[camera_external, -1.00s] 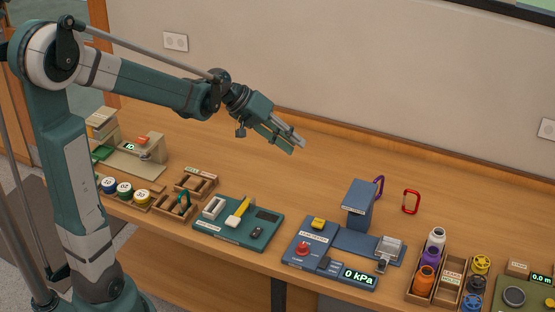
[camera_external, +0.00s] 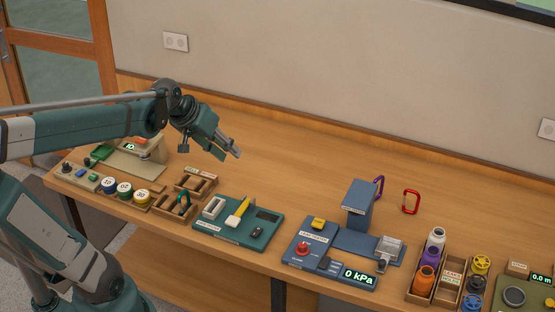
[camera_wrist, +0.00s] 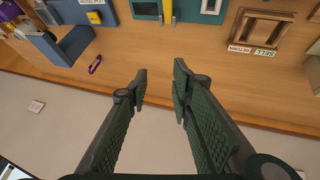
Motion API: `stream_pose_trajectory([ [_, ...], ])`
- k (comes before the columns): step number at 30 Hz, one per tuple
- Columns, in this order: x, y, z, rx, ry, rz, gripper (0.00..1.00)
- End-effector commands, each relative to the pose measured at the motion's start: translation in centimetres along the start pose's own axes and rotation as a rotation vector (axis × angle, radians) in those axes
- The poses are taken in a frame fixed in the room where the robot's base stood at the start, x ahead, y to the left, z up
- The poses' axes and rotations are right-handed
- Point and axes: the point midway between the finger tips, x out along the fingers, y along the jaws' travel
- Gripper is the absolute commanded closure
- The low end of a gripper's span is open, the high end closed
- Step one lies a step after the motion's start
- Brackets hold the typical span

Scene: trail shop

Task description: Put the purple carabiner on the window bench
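The purple carabiner (camera_external: 379,187) is on the wooden counter, partly hidden behind the blue upright tester. In the wrist view the purple carabiner (camera_wrist: 95,64) shows left of the fingers, beside the blue tester. My gripper (camera_external: 233,153) is above the counter, well to the left of the carabiner in the external view. In the wrist view my gripper (camera_wrist: 160,78) has its two fingers apart with nothing between them. I cannot identify a window bench in either view.
A red carabiner (camera_external: 411,202) stands right of the purple one. The blue leak tester (camera_external: 360,210), green tray (camera_external: 215,232) and bottle crate (camera_external: 410,291) line the counter's front.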

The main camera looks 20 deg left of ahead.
Motion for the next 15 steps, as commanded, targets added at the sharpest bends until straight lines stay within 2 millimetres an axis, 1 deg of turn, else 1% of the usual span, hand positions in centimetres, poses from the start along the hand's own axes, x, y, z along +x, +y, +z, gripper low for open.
stream_pose_trajectory([
  [1,-0.6,-0.6,0.8,0.002,0.005,-0.019,0.77],
  [6,-2.4,-2.5,3.0,0.010,0.025,-0.084,0.77],
  [15,-5.1,-5.8,6.9,0.028,0.060,-0.195,0.77],
])
